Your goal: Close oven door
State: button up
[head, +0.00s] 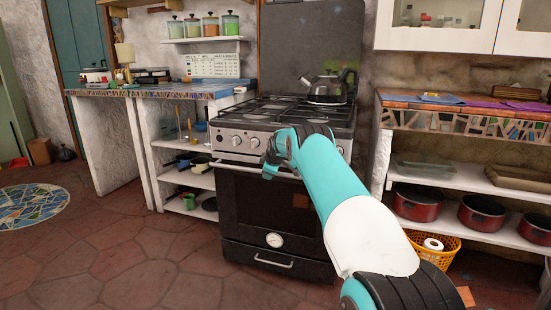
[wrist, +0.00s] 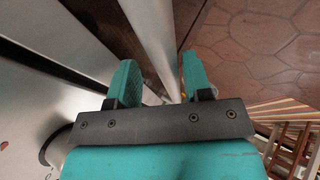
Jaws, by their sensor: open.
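The oven (head: 290,130) stands in the middle of the head view, below a gas hob. Its dark oven door (head: 255,208) is upright; I cannot tell whether it is fully shut or slightly ajar. A pale handle bar (head: 230,167) runs along the door's top edge. My gripper (head: 268,163) is at this handle, and my arm hides the right part of it. In the wrist view, my gripper (wrist: 160,82) is open, with the handle bar (wrist: 153,35) passing between its two teal fingers. Contact with either finger is unclear.
A kettle (head: 326,88) stands on the hob. Shelves with red pots (head: 418,203) are to the right, above a yellow basket (head: 434,246). A drawer handle (head: 273,262) is low on the oven. The tiled floor (head: 130,255) is clear at the front left.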

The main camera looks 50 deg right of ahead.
jog(key=p+v, duration=0.2)
jog(key=v, duration=1.4)
jog(key=shift+s+r, duration=0.25)
